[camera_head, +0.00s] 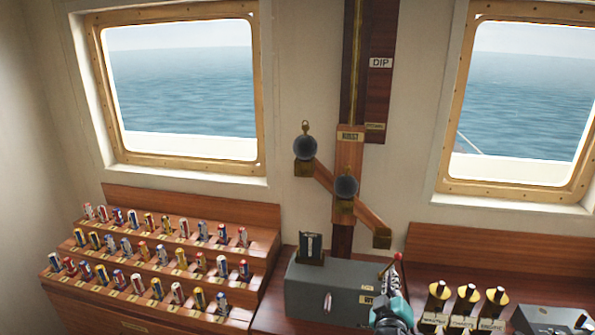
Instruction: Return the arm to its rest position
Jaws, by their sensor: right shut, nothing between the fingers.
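My right gripper (394,275) shows at the bottom, right of centre, with a teal and dark body. Its fingers are small and partly hidden, and I see nothing held in them. It is at the right end of a grey box (325,292) on the wooden counter. A red-tipped lever (391,262) shows right at the fingers; I cannot tell whether they touch. My left gripper is not in view.
A stepped wooden rack (180,270) with several rolled flags stands at the left. A wooden post (350,180) with dark balls on a slanted arm rises behind the box. Several yellow-collared levers (466,293) stand at the right. Two windows (180,80) show sea.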

